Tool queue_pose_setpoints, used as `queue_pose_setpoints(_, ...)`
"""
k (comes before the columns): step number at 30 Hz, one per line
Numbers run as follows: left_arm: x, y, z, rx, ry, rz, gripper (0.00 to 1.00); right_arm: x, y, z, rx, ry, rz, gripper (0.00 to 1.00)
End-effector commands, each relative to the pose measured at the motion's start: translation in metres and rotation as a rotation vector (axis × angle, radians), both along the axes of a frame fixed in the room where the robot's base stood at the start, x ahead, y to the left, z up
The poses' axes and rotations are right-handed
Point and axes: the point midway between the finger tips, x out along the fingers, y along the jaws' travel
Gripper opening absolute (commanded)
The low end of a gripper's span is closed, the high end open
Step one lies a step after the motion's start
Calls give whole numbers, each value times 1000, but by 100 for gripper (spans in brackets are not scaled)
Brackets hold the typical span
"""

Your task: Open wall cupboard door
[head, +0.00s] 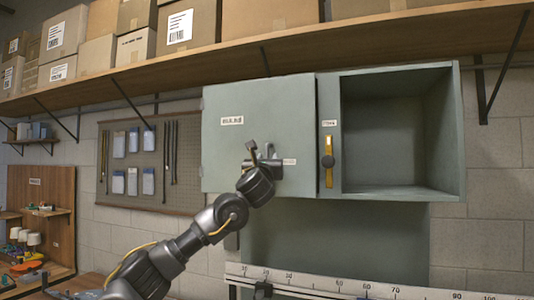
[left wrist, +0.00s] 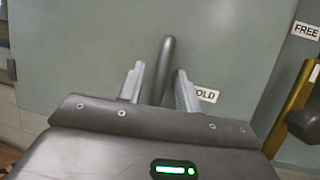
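A grey-green wall cupboard (head: 452,130) hangs under the long shelf. Its flat door (head: 262,100) covers the left part; the right part is an open, empty compartment. In the left wrist view an upright dark handle bar (left wrist: 164,72) stands on the door (left wrist: 80,50). My left gripper (head: 262,156) is in front of the door's lower middle. In the left wrist view its two fingers (left wrist: 158,85) are apart, one on each side of the bar, with gaps visible. The bar's lower end is hidden by the gripper body. My right gripper is not in view.
A yellow latch strip with a dark knob (head: 327,162) sits on the narrow panel right of the door, under a label reading FREE in the left wrist view (left wrist: 305,31). Boxes (head: 180,28) fill the shelf (head: 200,62) above. A pegboard (head: 175,165) hangs left.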

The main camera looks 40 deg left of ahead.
Motion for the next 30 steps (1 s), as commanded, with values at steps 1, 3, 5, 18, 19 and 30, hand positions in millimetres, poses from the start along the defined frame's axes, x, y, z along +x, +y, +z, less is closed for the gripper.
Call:
queue_pose_setpoints(1, 2, 1, 1, 0, 1, 1, 34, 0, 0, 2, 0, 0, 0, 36)
queue_pose_setpoints(3, 3, 1, 1, 0, 0, 0, 34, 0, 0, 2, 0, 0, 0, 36)
queue_pose_setpoints(5, 3, 1, 1, 0, 0, -1, 34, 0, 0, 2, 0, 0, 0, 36)
queue_pose_setpoints(18, 3, 2, 0, 0, 0, 0, 0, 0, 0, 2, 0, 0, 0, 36)
queue_pose_setpoints(19, 3, 2, 0, 0, 0, 0, 0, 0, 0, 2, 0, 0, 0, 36)
queue_pose_setpoints(30, 3, -3, 0, -1, 0, -6, 0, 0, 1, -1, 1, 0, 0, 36)
